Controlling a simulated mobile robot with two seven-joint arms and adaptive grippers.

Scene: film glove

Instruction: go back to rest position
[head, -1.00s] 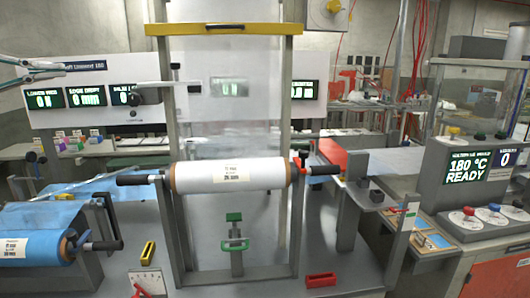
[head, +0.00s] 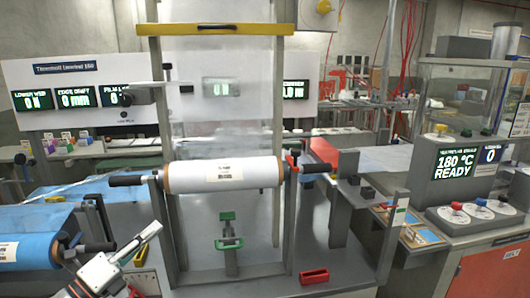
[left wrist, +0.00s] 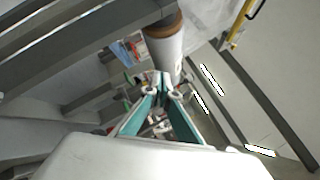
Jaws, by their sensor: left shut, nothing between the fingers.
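My left gripper (head: 140,242) is at the lower left of the head view, in front of the machine and beside the blue roll, with nothing in it. In the left wrist view its teal fingers (left wrist: 161,88) come together at the tips and are shut and empty. My right gripper is not in view. A white film roll (head: 225,174) lies level across the frame at the middle of the head view. A roll also shows beyond my fingertips in the left wrist view (left wrist: 165,48).
A blue roll (head: 30,236) lies at the left, close to my left arm. A yellow bar (head: 215,30) crosses the frame's top. A red block (head: 314,276) and a green clamp (head: 229,243) are on the bench. A sealing station (head: 465,185) reading 180 °C stands at the right.

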